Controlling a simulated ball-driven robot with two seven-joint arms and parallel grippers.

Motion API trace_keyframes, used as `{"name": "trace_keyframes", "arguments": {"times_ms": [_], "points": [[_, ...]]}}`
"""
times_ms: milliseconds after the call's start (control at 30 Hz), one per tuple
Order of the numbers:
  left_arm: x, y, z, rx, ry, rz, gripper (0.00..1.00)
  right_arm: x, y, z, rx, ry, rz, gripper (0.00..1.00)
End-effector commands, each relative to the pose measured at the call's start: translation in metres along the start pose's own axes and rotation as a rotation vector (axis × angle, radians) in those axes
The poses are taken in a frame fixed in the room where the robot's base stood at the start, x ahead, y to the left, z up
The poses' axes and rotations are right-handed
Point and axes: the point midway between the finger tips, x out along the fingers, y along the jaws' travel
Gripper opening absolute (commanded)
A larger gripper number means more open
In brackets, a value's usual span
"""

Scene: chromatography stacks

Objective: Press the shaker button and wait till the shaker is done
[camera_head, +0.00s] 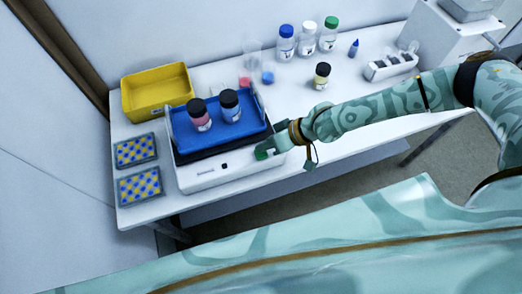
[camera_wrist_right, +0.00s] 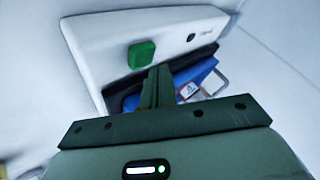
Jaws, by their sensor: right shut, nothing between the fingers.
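The shaker (camera_head: 225,172) is a white box with a blue tray (camera_head: 184,138) on top, standing near the table's front edge. Its button (camera_wrist_right: 142,55) is a bright green square on the white front, clear in the right wrist view; in the head view green shows at the front right corner. My right gripper (camera_head: 275,147) is shut and empty at that corner. In the right wrist view its closed fingertips (camera_wrist_right: 159,72) appear just beside the button; I cannot tell whether they touch it. My left gripper is not in view.
Two black-capped bottles, one red (camera_head: 200,117) and one dark (camera_head: 230,107), stand on the blue tray. A yellow bin (camera_head: 152,107) is behind left, with two blue-yellow racks (camera_head: 140,187) left of the shaker. Several bottles stand at the back. The table right of the shaker is mostly clear.

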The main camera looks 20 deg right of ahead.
Motion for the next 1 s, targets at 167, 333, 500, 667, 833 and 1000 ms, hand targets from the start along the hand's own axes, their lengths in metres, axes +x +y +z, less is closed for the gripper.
{"name": "trace_keyframes", "arguments": {"times_ms": [167, 333, 500, 667, 833, 1000], "points": [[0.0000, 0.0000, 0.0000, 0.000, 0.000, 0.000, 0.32, 0.0000, 0.0000, 0.0000, 0.000, 0.000, 0.000, 0.00], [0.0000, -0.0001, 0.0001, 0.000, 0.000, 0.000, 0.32, 0.0000, 0.0000, 0.0000, 0.000, 0.000, 0.000, 0.00], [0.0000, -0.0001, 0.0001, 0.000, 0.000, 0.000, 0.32, 0.0000, 0.0000, 0.0000, 0.000, 0.000, 0.000, 0.00], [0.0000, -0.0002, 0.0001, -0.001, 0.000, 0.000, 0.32, 0.0000, 0.0001, 0.0000, 0.000, 0.000, 0.000, 0.00], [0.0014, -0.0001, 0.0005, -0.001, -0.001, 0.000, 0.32, 0.0019, 0.0014, 0.0016, 0.000, 0.000, 0.000, 0.00], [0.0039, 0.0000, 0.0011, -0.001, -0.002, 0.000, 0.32, 0.0058, 0.0043, 0.0042, 0.000, 0.000, 0.000, 0.00]]}}
